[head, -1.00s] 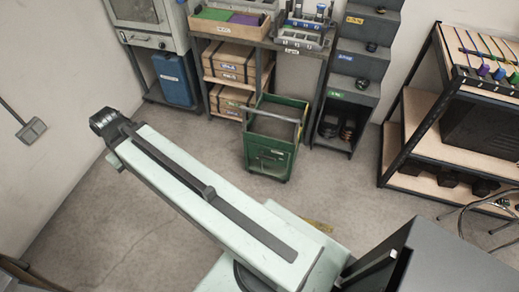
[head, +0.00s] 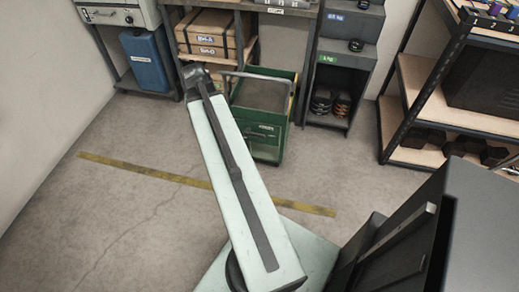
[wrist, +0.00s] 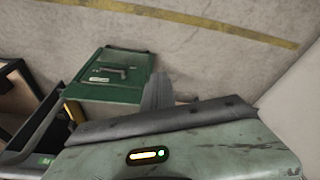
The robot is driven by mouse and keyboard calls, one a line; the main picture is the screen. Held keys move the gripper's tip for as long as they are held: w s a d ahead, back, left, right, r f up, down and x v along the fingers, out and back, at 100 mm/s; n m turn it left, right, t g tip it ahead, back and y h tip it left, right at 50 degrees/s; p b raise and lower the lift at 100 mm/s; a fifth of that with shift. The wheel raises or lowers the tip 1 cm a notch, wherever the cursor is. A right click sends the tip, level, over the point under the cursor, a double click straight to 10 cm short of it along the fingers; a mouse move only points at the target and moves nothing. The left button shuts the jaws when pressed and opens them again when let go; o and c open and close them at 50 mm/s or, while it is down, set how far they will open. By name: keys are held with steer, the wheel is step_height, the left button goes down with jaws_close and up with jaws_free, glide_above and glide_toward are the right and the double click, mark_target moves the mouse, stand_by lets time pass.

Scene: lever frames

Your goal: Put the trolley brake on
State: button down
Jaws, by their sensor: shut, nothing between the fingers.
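The green trolley (head: 262,138) stands on the floor in front of the shelving, with a grey push handle at its top. My arm's end lies at its left side in the head view and covers part of it. In the wrist view the trolley's green panel (wrist: 135,85) carries a dark lever-like bar (wrist: 112,70) and a pale label. My gripper (wrist: 157,88) shows there as grey fingers, shut and empty, just right of the panel in the picture. I cannot tell if they touch it. The bar's exact position is too small to judge.
A yellow floor line (head: 150,170) crosses the clear concrete in front of the trolley. A blue container (head: 146,62) stands at the left. A grey stepped rack (head: 340,85) stands close right of the trolley, and a black-framed shelf (head: 405,110) is further right.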

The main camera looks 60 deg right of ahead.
steer(key=s+d+f+m+h+b, duration=0.1)
steer(key=s+d+f+m+b, duration=0.1)
steer(key=s+d+f, duration=0.3)
steer(key=s+d+f+m+b, duration=0.2)
steer(key=s+d+f+b, duration=0.3)
steer(key=d, duration=0.6)
steer(key=shift+s+d+f+m+h, duration=0.25)
steer(key=shift+s+m+h, duration=0.15)
steer(key=shift+s, duration=0.8)
steer(key=shift+b, duration=0.35)
steer(key=b, duration=1.3)
glide_toward(259, 135)
steer(key=x, duration=0.6)
steer(key=shift+d+f, duration=0.25)
steer(key=shift+d, duration=0.1)
steer(key=shift+w+d, duration=0.1)
steer(key=shift+w, duration=0.1)
steer(key=shift+s+a+f, duration=0.1)
steer(key=shift+a+f, duration=0.05)
steer(key=shift+a, duration=0.05)
